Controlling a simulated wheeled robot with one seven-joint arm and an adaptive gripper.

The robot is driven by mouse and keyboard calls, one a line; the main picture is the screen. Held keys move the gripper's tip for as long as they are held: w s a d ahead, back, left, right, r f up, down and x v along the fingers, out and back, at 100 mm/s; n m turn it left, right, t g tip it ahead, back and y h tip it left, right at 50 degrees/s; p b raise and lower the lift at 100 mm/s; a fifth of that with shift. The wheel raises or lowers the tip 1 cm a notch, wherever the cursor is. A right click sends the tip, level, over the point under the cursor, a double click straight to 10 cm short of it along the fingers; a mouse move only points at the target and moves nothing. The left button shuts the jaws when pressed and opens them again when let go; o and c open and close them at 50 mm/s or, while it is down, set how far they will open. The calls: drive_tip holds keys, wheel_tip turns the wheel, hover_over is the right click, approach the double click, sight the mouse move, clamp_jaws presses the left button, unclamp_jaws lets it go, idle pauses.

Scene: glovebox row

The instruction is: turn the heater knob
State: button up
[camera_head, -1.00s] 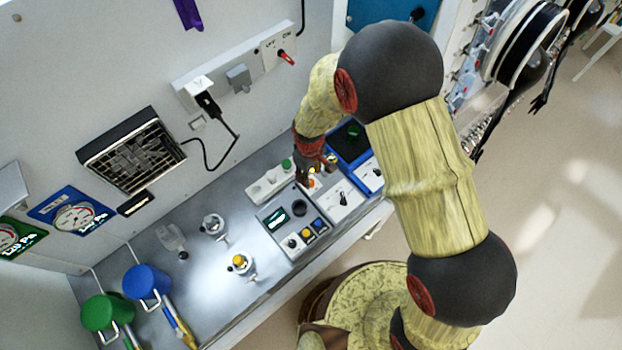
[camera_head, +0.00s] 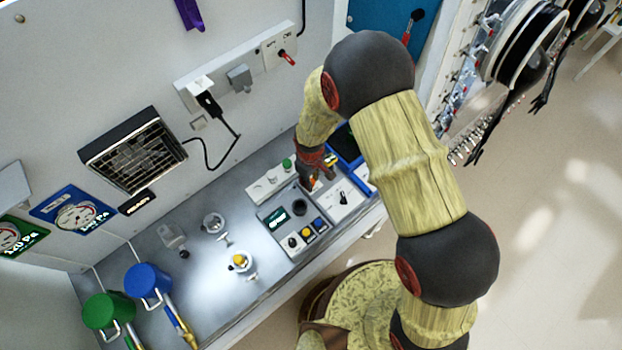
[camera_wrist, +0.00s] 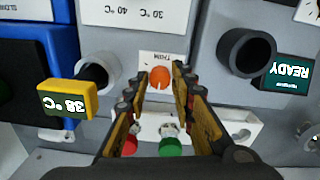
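A black pointer knob (camera_head: 342,197) sits on a white panel of the bench instrument in the head view. In the wrist view a white panel (camera_wrist: 140,14) carries an upside-down "30 °C 40 °C" scale; no knob shows on it there. My gripper (camera_wrist: 166,75) is open and empty, its fingers on both sides of a round orange part (camera_wrist: 160,77) beneath a small label. Whether they touch it I cannot tell. In the head view my gripper (camera_head: 313,180) is behind and left of the knob. A yellow display (camera_wrist: 68,99) reads "38 °C".
A grey socket (camera_wrist: 246,52) and a "READY" display (camera_wrist: 287,72) stand right in the wrist view. A green button (camera_wrist: 170,147) and red button (camera_wrist: 130,145) lie near my finger bases.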

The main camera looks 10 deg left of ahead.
clamp_jaws()
drive_tip(key=shift+m+b, duration=1.2)
drive_tip(key=shift+m, duration=0.4)
drive_tip(key=shift+m+b, duration=0.6)
drive_tip(key=shift+m, duration=0.6)
drive_tip(key=shift+o, duration=1.9)
unclamp_jaws()
drive_tip(key=shift+o, duration=0.3)
